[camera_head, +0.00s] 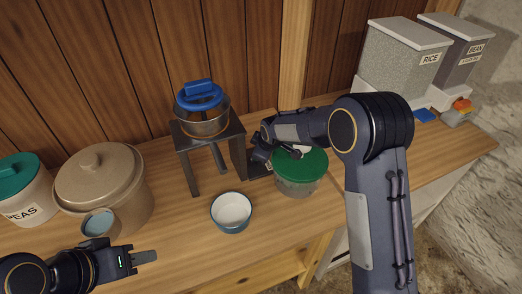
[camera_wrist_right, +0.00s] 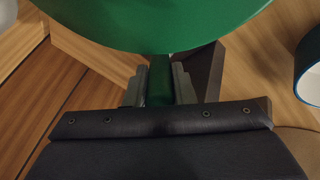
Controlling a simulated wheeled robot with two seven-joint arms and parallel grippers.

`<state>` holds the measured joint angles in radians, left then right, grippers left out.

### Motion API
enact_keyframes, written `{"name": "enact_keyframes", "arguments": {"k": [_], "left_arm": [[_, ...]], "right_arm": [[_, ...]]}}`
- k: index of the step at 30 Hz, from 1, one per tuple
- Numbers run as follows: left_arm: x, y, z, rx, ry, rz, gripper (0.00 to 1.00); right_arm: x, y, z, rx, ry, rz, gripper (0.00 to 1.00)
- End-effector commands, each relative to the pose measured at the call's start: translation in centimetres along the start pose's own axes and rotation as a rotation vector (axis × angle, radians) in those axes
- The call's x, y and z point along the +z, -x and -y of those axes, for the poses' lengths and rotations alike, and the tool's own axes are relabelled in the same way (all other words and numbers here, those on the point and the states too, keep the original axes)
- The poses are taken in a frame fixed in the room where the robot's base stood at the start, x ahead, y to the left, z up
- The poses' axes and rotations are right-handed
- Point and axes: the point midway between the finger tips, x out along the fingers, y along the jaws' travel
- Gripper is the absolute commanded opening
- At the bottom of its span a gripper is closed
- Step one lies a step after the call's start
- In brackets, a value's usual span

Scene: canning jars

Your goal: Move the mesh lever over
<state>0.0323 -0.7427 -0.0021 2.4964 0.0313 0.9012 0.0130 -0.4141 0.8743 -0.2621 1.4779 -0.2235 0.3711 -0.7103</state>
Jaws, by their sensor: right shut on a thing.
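A round green-topped container (camera_head: 300,168) with a see-through, speckled lower part is at the middle of the bench. My right gripper (camera_head: 268,154) reaches its left side, partly hidden by my own arm. In the right wrist view, the right gripper (camera_wrist_right: 159,82) is shut on a narrow green handle (camera_wrist_right: 160,78) under the edge of the green disc (camera_wrist_right: 150,22). I cannot make out a mesh or which part is the mesh lever. My left gripper (camera_head: 145,257) is at the lower left, away from it; its fingers show edge-on.
A dark stand (camera_head: 238,155) holds a glass bowl (camera_head: 205,124) with a blue top (camera_head: 200,92), close left of the right gripper. A small white bowl (camera_head: 232,208) stands in front. A beige lidded pot (camera_head: 125,185) is at left; the rice bin (camera_head: 395,75) is at back right.

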Motion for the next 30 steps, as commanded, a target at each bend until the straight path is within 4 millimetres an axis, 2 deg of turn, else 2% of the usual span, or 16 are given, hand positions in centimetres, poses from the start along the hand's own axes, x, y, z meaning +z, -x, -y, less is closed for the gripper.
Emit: {"name": "enact_keyframes", "arguments": {"k": [9, 19, 20, 24, 30], "left_arm": [[-1.0, 1.9, -0.9, 0.000, 0.000, 0.000, 0.36], [-0.9, 1.8, -0.8, 0.000, 0.000, 0.000, 0.36], [-0.9, 1.8, -0.8, 0.000, 0.000, 0.000, 0.36], [-0.9, 1.8, -0.8, 0.000, 0.000, 0.000, 0.36], [-0.9, 1.8, -0.8, 0.000, 0.000, 0.000, 0.36]], "right_arm": [[-0.9, 0.1, -0.9, -0.079, -0.002, 0.080, 0.00], [-0.8, -0.1, -0.9, -0.088, -0.002, 0.089, 0.00], [-0.8, -0.1, -0.9, -0.088, -0.002, 0.089, 0.26], [-0.8, -0.1, -0.9, -0.088, -0.001, 0.089, 0.44], [-0.9, -0.1, -0.9, -0.088, -0.001, 0.088, 0.44]]}}
